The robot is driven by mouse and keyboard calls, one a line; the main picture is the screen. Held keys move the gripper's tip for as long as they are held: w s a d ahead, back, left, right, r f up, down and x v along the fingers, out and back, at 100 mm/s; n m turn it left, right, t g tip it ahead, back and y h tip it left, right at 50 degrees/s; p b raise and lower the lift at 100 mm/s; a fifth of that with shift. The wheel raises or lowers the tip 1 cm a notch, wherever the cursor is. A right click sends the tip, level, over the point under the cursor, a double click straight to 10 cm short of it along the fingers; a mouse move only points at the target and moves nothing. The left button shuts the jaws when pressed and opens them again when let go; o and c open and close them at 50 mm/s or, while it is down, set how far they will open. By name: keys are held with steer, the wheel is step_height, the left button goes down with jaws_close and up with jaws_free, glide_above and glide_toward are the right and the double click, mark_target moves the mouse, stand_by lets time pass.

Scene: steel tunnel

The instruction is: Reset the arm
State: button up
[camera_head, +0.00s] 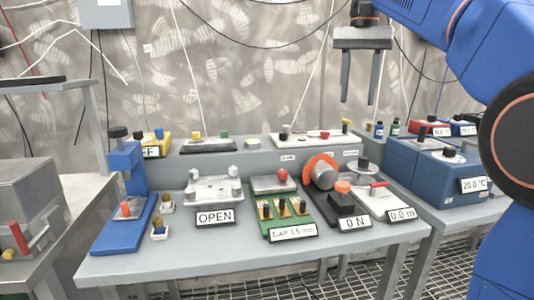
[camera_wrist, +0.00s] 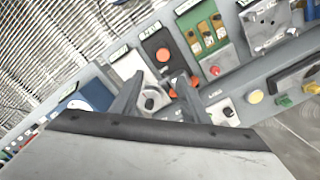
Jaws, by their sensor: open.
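My gripper (camera_head: 359,100) hangs at the upper right in the head view, fingers pointing down and apart, with nothing between them. It is above and behind the right part of the grey table (camera_head: 250,250), clear of everything on it. My blue arm comes in from the right edge. In the wrist view my gripper (camera_wrist: 160,95) shows its two dark fingers spread, with the table's devices below and beyond them.
The table holds a blue stand (camera_head: 125,185), a plate device labelled OPEN (camera_head: 214,190), a green gauge (camera_head: 284,208) and a black device with an orange disc (camera_head: 322,170). A blue box (camera_head: 440,170) stands at right. A grey box (camera_head: 25,200) stands at left.

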steer(key=s+d+f+n+t, duration=0.1)
steer(key=s+d+f+n, duration=0.1)
steer(key=s+f, duration=0.7)
steer(key=s+d+f+n+t, duration=0.2)
steer(key=s+f, duration=0.8)
steer(key=f, duration=0.7)
steer(key=s+d+f+n+t, duration=0.1)
steer(key=s+d+f+n, duration=0.1)
steer(key=s+f, duration=0.7)
step_height(320, 180, down, 5)
steer(key=shift+s+d+r+t, duration=0.1)
steer(key=shift+s+d+t, duration=0.25)
steer(key=shift+d+t, duration=0.05)
